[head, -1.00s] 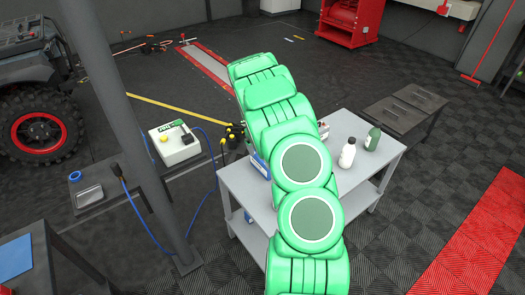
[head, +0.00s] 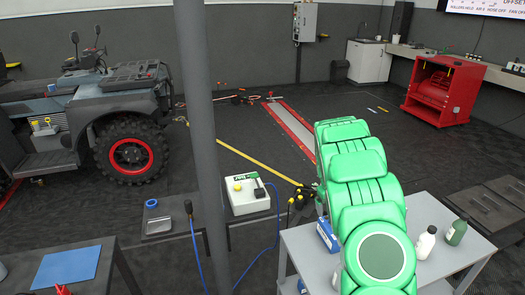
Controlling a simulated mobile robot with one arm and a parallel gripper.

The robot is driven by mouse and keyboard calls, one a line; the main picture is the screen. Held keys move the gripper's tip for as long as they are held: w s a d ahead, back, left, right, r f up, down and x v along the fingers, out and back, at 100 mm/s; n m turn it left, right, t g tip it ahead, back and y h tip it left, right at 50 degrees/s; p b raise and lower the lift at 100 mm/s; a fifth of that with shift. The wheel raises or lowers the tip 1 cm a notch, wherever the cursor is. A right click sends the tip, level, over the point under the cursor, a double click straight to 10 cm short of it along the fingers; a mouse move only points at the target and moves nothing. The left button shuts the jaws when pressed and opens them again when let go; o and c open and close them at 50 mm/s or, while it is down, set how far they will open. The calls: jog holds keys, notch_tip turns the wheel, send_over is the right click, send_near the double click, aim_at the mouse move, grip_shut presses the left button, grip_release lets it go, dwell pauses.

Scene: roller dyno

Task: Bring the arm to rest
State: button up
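My green arm (head: 372,205) rises from the bottom of the head view, right of the middle, and is folded over the left part of a grey table (head: 310,243). Its far end turns down behind its own links.
A white bottle (head: 426,243) and a green bottle (head: 457,232) stand right of the arm. A blue box (head: 327,235) sits close on its left. A grey post (head: 204,150) stands left, near a white control box (head: 247,194) with a blue cable. Open floor lies beyond.

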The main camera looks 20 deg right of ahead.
jog(key=shift+r, duration=0.1)
jog(key=s+a+r+m+y, duration=0.1)
jog(key=s+a+r+m, duration=0.1)
jog(key=s+a+r, duration=1.95)
jog(key=s+a, duration=0.3)
jog(key=s, duration=0.3)
jog(key=s+a+r+n+g, duration=0.1)
jog(key=s+a+r, duration=0.1)
jog(key=s+a, duration=0.4)
jog(key=s+a+r+n+y, duration=0.1)
jog(key=s+a+r, duration=0.1)
jog(key=s+a, duration=0.4)
jog(key=s, duration=0.5)
jog(key=shift+s+g, duration=0.25)
jog(key=shift+g, duration=0.15)
